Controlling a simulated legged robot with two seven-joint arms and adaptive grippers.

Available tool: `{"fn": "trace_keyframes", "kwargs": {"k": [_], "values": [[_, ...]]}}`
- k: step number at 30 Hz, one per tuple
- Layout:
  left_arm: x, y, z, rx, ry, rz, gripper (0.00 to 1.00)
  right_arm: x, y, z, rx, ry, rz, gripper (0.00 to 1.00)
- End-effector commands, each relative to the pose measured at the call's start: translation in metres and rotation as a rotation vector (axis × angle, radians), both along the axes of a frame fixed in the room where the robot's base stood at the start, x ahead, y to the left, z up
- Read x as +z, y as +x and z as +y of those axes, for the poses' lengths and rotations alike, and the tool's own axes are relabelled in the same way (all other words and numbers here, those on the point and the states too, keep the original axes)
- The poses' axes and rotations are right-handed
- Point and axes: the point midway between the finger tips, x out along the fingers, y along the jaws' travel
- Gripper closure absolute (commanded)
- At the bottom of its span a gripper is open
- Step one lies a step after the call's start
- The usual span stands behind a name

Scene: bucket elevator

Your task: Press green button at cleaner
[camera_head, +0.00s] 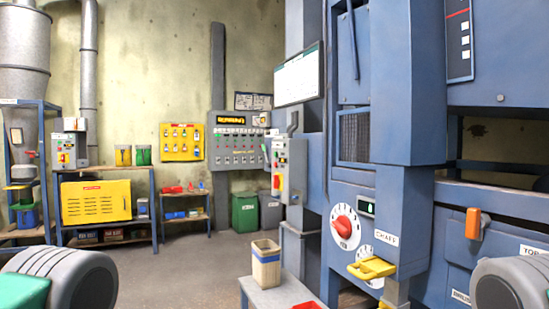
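The large blue machine (408,95) fills the right side and appears to be the cleaner. A grey control box (296,172) is mounted at its near left edge, with small red and yellow parts on its face. I cannot make out a green button there for certain. Lower on the machine front are a red dial knob (343,226) and a small dark panel with a greenish mark (367,207). Neither of my grippers is in view.
A yellow handle (371,268) sticks out below the CHAFF label. A low grey table (272,297) carries a wooden bin (266,263). A grey wall panel (238,139), a green bin (245,212) and shelves (105,172) stand at the back. Floor in the middle left is clear.

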Motion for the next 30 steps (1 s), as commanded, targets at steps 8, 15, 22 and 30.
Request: {"fn": "trace_keyframes", "kwargs": {"k": [8,15,22,30], "values": [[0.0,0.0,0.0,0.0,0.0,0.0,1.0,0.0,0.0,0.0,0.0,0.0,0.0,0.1],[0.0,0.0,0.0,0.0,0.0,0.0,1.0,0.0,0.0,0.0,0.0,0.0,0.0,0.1],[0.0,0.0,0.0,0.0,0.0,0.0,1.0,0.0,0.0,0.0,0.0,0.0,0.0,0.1],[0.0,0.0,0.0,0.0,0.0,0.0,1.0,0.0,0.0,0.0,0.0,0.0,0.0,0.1]]}}
